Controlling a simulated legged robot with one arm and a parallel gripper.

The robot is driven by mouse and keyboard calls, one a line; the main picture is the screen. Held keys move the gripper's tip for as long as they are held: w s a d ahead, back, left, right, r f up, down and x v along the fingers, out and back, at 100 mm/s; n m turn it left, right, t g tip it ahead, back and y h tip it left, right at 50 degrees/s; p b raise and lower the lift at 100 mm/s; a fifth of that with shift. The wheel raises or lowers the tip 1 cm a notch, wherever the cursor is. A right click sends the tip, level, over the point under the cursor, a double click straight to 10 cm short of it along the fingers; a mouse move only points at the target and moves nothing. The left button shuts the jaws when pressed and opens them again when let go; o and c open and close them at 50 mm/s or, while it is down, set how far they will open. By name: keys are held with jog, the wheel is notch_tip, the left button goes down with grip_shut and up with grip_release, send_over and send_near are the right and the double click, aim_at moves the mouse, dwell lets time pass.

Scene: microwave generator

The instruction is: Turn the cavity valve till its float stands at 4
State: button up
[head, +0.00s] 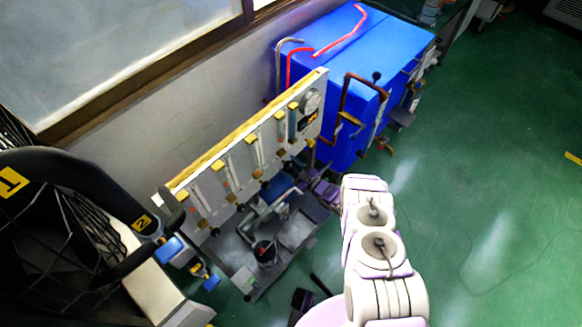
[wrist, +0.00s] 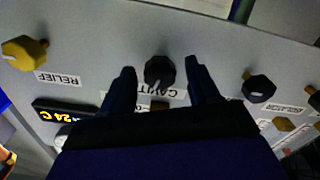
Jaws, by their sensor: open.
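The cavity valve (wrist: 159,71) is a black knob with a pale pointer line on a grey panel (wrist: 100,30), which appears upside down in the wrist view. Its label below is partly covered by my gripper. My gripper (wrist: 158,66) is open, with one dark finger on each side of the knob; I cannot tell if either touches it. In the head view the panel (head: 215,203) carries several upright float tubes (head: 255,152). The floats and scale numbers are too small to read there. My gripper is not clearly visible in the head view.
A yellow knob labelled RELIEF (wrist: 24,52) is at the left of the wrist view, near a lit display (wrist: 62,114). Another black knob (wrist: 259,88) is to the right. A blue cabinet (head: 345,50) with pipes stands behind the panel. Green floor (head: 490,190) is open at right.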

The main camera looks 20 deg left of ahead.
jog(key=p+v, duration=0.1)
jog(key=v, duration=1.6)
jog(key=shift+d, duration=0.15)
jog(key=shift+f, duration=0.1)
